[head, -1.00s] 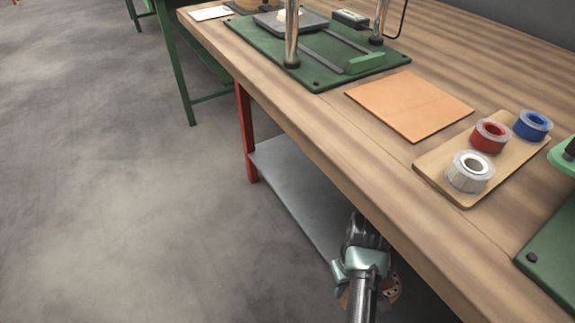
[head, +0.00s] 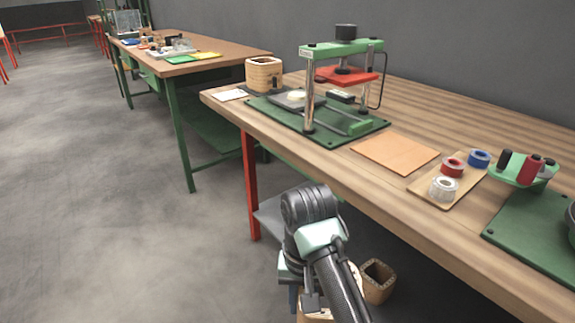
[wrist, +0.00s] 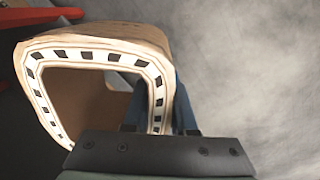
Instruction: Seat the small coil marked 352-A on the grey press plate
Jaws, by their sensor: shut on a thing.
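My gripper (wrist: 158,112) is shut on the right-hand wall of a tan coil (wrist: 145,38) in the wrist view. The coil has a rounded-square opening, with a white end face and a ring of dark slots. In the head view this coil (head: 313,315) shows only partly, low beside the bench behind my arm. No marking is readable, so I cannot tell whether it is 352-A. The grey press plate (head: 280,101) lies on the press's green base, left of the posts, with a small pale round thing on it.
The press (head: 340,50) has a raised red platen (head: 347,76). A tan coil (head: 264,73) stands at the bench's left end; another (head: 378,282) stands low under the bench. An orange sheet (head: 396,153) and a board with tape rolls (head: 433,190) lie right of the press.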

